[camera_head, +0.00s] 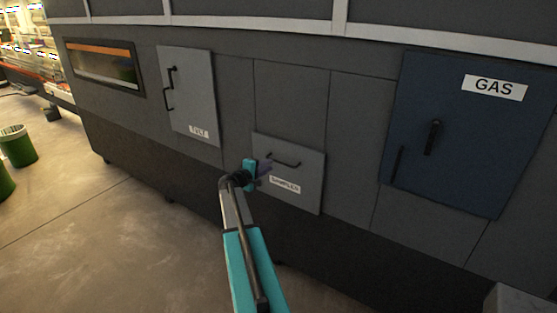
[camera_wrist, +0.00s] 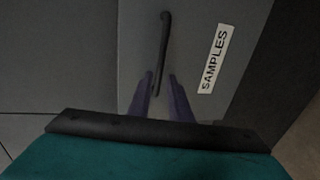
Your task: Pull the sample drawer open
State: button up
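The sample drawer (camera_head: 305,192) is a grey panel low on the dark machine wall, labelled SAMPLES. It looks flush with the wall. Its black bar handle (camera_head: 285,161) sits above the label. My gripper (camera_head: 266,169) is in front of the drawer, just below and left of the handle. In the wrist view the drawer front (camera_wrist: 235,45) fills the middle, with the handle (camera_wrist: 163,50) running up the picture. The two purple fingers (camera_wrist: 162,82) are apart, one on each side of the handle's near end. I cannot tell whether they touch it.
A grey door (camera_head: 188,100) with black handles is up and left of the drawer. A blue GAS door (camera_head: 465,140) is to the right. Green bins (camera_head: 17,146) stand at the far left. The floor (camera_head: 140,230) in front of the wall is clear.

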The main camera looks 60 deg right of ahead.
aim_at(277, 161)
jog(key=shift+p+x, duration=1.5)
jog(key=shift+x, duration=2.55)
grip_shut()
